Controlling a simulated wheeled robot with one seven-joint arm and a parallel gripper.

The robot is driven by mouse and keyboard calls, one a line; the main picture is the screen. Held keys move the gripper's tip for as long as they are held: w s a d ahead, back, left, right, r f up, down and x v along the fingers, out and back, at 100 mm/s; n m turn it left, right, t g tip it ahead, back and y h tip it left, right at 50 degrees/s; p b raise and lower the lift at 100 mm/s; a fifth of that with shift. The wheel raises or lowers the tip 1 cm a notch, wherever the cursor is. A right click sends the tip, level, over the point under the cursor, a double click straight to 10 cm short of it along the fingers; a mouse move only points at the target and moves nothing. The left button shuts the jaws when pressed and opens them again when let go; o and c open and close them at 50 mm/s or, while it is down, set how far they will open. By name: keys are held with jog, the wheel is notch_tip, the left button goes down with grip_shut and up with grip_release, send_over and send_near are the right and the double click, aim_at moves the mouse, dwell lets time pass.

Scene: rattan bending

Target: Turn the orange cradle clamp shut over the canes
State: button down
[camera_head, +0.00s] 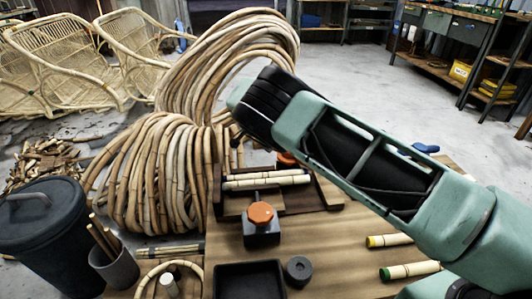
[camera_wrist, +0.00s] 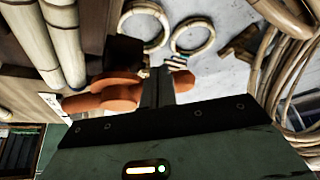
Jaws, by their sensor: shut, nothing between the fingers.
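Several pale canes (camera_head: 265,179) with dark bands lie side by side in a wooden cradle (camera_head: 330,194) on the bench; they also show at the left of the wrist view (camera_wrist: 67,45). One orange piece (camera_head: 288,159) shows at the cradle's far side, partly hidden by my arm. A round orange knob (camera_head: 261,213) sits on a grey block on the near side. In the wrist view an orange clamp part (camera_wrist: 105,95) lies just left of my gripper (camera_wrist: 158,85). My gripper is shut and empty, close beside that part; contact is unclear. My arm hides the gripper in the head view.
Big cane coils (camera_head: 160,175) stand left of the bench. A black tray (camera_head: 249,280) and a dark round piece (camera_head: 298,270) lie at the front. Short canes (camera_head: 390,240) lie at right. A lidded bin (camera_head: 45,235) stands at left. The bench's middle is mostly clear.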

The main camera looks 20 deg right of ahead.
jog(key=w+d+m+b, duration=0.1)
jog(key=m, duration=0.1)
jog(key=w+m+g+b, duration=0.1)
jog(key=shift+w+d+f+m+h, duration=0.1)
jog(key=shift+d+f+m+h, duration=0.1)
jog(key=shift+d+m+h, duration=0.15)
jog(key=shift+w+d+r+b, duration=0.1)
jog(key=shift+w+d+b, duration=0.25)
jog(key=shift+d, duration=0.3)
jog(key=shift+w+d+r+b, duration=0.1)
jog(key=shift+w+d+b, duration=0.25)
jog(key=shift+d, duration=0.25)
jog(key=shift+d, duration=0.1)
